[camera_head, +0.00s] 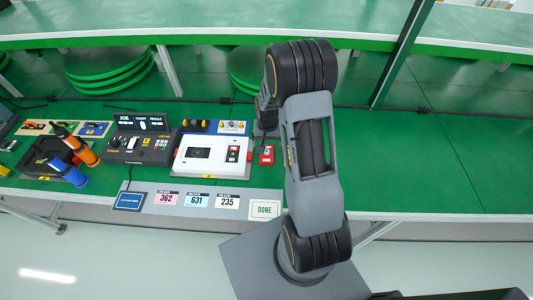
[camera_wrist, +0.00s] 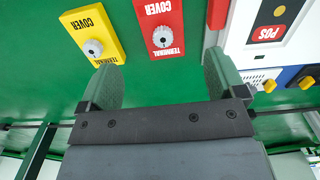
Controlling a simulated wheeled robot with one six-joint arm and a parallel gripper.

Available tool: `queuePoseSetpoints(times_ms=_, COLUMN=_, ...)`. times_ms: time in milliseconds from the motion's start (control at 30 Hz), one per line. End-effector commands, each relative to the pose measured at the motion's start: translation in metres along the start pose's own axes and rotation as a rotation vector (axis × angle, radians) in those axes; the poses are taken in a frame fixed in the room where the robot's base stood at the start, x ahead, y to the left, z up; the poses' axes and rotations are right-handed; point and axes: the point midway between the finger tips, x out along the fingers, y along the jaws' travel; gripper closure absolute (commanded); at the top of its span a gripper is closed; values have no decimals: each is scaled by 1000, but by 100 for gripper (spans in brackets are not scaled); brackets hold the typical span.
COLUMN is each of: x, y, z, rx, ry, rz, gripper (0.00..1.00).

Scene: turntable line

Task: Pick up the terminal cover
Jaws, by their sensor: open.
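Two terminal covers show in the wrist view, both flat plates labelled "TERMINAL COVER" with a round grey knob. One is a yellow terminal cover (camera_wrist: 101,22), the other a red terminal cover (camera_wrist: 168,14). My gripper (camera_wrist: 162,72) is open and empty, its two green-grey fingers apart. In the picture, the red cover lies just beyond the gap between the fingertips and the yellow one beyond the left finger. In the head view the red cover (camera_head: 267,159) lies on the green bench right of the white unit. The yellow cover and my fingers are hidden by my arm there.
The white unit (camera_head: 188,165) is close to the red cover; its corner also shows in the wrist view (camera_wrist: 240,35). Blue and dark plates with knobs stand behind it. A control box (camera_head: 125,149) and orange and blue tools are further left. The bench right of my arm is clear.

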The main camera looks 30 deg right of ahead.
Motion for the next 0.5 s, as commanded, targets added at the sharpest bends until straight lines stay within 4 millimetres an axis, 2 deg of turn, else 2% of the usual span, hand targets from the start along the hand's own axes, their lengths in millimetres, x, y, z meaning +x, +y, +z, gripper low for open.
queuePoseSetpoints(times_ms=100, x=16, y=0, z=0, rx=-1, ry=-2, rz=1, gripper=11)
queuePoseSetpoints(times_ms=367, x=30, y=0, z=0, rx=0, ry=0, rz=0, gripper=11)
queuePoseSetpoints(times_ms=500, x=45, y=-1, z=0, rx=0, ry=-4, rz=1, gripper=11)
